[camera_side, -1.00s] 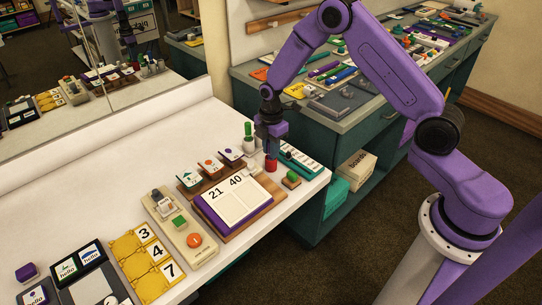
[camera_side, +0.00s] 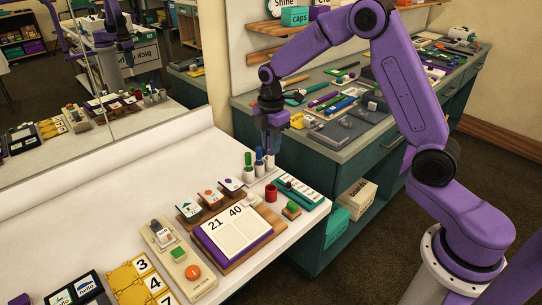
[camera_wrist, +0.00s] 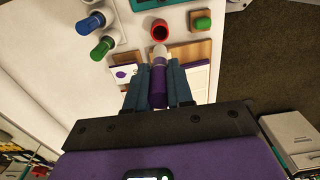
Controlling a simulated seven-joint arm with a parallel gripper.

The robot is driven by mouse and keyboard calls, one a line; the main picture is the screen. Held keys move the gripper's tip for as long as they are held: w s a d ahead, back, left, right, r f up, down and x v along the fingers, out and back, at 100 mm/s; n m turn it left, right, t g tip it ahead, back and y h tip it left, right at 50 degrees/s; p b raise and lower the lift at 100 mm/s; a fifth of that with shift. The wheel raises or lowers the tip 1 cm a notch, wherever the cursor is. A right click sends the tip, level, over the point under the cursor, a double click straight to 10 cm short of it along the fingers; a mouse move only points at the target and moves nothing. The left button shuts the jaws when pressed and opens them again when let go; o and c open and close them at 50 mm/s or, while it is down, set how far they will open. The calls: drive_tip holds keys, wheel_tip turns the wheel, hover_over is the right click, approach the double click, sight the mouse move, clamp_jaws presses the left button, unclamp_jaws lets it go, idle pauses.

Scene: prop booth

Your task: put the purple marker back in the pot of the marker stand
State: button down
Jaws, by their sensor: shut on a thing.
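My gripper (camera_side: 273,145) is shut on the purple marker (camera_wrist: 158,84), held in the air above the back right of the white counter. In the wrist view the marker lies between the two fingers (camera_wrist: 158,92), its whitish end pointing away from the wrist. In the side view the fingers mostly hide it. The marker stand has white pots (camera_side: 249,173) behind the red cup. A green marker (camera_side: 248,159) and a blue marker (camera_side: 259,156) stand upright there. A further whitish pot (camera_side: 270,163) shows below my gripper; its opening is unclear.
The red cup (camera_side: 271,193) stands in front of the stand and looks empty in the wrist view (camera_wrist: 160,31). A small green-topped block (camera_side: 292,209), a teal board (camera_side: 303,190) and the calendar board (camera_side: 236,228) are close by. The counter left of the stand is clear.

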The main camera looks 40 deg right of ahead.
drive_tip(key=r, duration=0.3)
drive_tip(key=shift+w+d+r, duration=0.1)
drive_tip(key=shift+w+d, duration=0.05)
drive_tip(key=shift+w, duration=0.1)
drive_tip(key=w+d, duration=0.9)
drive_tip(key=w, duration=0.2)
wheel_tip(320, 180, down, 13)
drive_tip(key=shift+s+d, duration=0.15)
drive_tip(key=shift+s, duration=0.05)
drive_tip(key=shift+f, duration=0.2)
idle(0.5)
drive_tip(key=c, duration=0.9)
unclamp_jaws()
